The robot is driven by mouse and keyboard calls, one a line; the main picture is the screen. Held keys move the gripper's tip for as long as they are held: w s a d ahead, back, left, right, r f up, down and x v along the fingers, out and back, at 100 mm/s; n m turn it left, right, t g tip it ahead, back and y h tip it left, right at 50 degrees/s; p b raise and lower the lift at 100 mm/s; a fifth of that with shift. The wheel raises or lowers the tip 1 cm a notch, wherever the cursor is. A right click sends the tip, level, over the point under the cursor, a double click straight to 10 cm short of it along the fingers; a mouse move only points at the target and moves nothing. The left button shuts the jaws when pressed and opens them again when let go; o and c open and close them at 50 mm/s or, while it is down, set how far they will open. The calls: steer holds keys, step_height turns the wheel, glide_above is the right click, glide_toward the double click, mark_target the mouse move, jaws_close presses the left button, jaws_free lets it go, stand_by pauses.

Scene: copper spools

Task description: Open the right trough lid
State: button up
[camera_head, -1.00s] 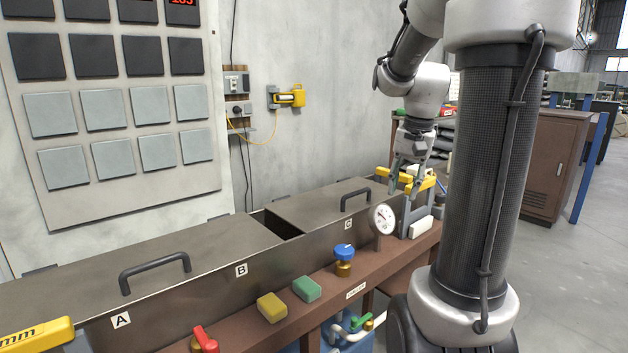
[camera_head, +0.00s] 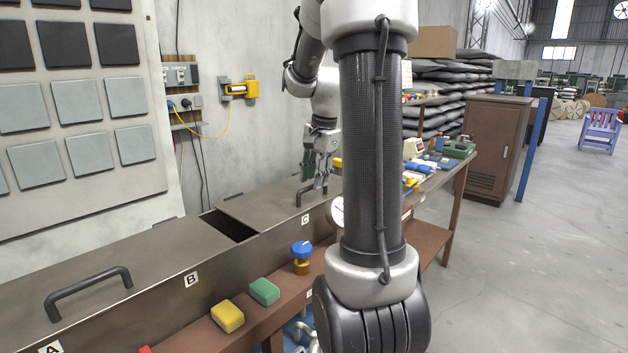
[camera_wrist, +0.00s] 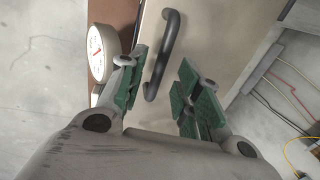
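The right trough lid (camera_head: 262,208) is a flat metal panel by the C label, and it lies closed on the trough. Its dark bar handle (camera_head: 298,196) is partly hidden behind my gripper (camera_head: 318,172) in the head view. In the wrist view the lid (camera_wrist: 207,35) fills the middle, and the handle (camera_wrist: 168,50) runs between the green finger pads of my gripper (camera_wrist: 163,85). The pads stand apart on either side of the handle, with visible gaps. My gripper is open and holds nothing.
A round gauge (camera_wrist: 101,52) stands beside the left finger; my arm column partly hides it in the head view (camera_head: 337,210). A dark opening (camera_head: 228,226) lies left of the lid.

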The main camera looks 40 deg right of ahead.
steer(key=shift+w+f, duration=0.1)
steer(key=shift+f, duration=0.6)
steer(key=shift+c, duration=0.2)
jaws_close()
steer(key=shift+r, duration=0.1)
